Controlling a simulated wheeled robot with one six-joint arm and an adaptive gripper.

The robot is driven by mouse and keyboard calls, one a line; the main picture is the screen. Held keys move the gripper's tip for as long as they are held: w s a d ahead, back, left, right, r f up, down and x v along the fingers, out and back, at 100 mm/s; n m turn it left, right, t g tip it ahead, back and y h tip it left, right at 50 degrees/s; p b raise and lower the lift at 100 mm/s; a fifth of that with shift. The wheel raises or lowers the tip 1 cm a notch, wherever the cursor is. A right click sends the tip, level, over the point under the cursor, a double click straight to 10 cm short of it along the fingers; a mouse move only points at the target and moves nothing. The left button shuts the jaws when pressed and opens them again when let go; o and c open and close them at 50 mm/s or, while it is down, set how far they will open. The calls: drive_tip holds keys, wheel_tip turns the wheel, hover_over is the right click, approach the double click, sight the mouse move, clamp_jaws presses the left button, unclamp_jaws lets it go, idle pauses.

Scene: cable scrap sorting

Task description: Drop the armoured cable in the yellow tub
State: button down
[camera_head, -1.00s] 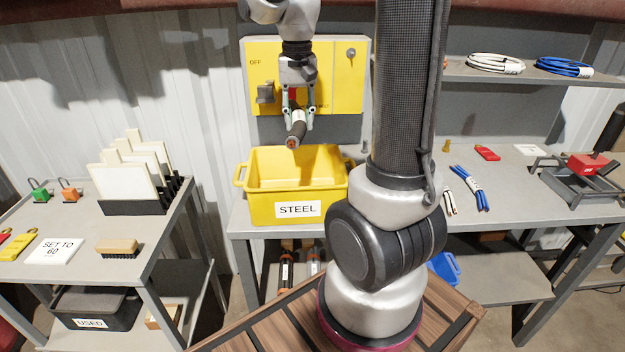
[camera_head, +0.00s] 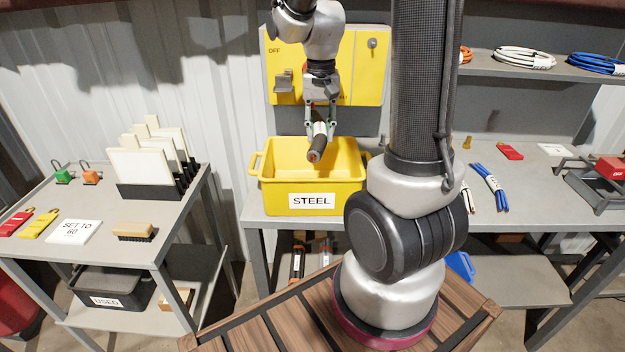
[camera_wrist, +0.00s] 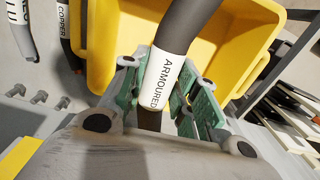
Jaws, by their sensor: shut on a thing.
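The armoured cable (camera_head: 317,149) is a short thick dark piece with a reddish cut end. In the wrist view the cable (camera_wrist: 187,30) carries a white label reading ARMOURED. My gripper (camera_head: 319,129) is shut on it and holds it over the yellow tub (camera_head: 283,186). The tub is labelled STEEL and stands on the grey bench. In the wrist view the yellow tub (camera_wrist: 101,45) lies beyond the cable. The cable's lower end overlaps the tub's opening in the head view; its exact height above the rim is hard to tell.
A yellow switch panel (camera_head: 345,70) is behind my gripper. A side table (camera_head: 110,262) at left holds upright white boards (camera_head: 140,172) and a brush (camera_head: 134,231). Blue cables (camera_head: 489,187) lie on the bench at right. A cable labelled COPPER (camera_wrist: 66,25) shows in the wrist view.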

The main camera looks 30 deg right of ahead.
drive_tip(key=c, duration=1)
unclamp_jaws()
wheel_tip(320, 180, up, 12)
drive_tip(key=s+f+n, duration=0.2)
drive_tip(key=s, duration=0.1)
drive_tip(key=shift+a+f+n, duration=0.2)
drive_tip(key=shift+n, duration=0.2)
drive_tip(key=s+a+r+n+t, duration=0.1)
drive_tip(key=s+a+n+t, duration=0.2)
drive_tip(key=s, duration=1)
drive_tip(key=shift+t, duration=0.7)
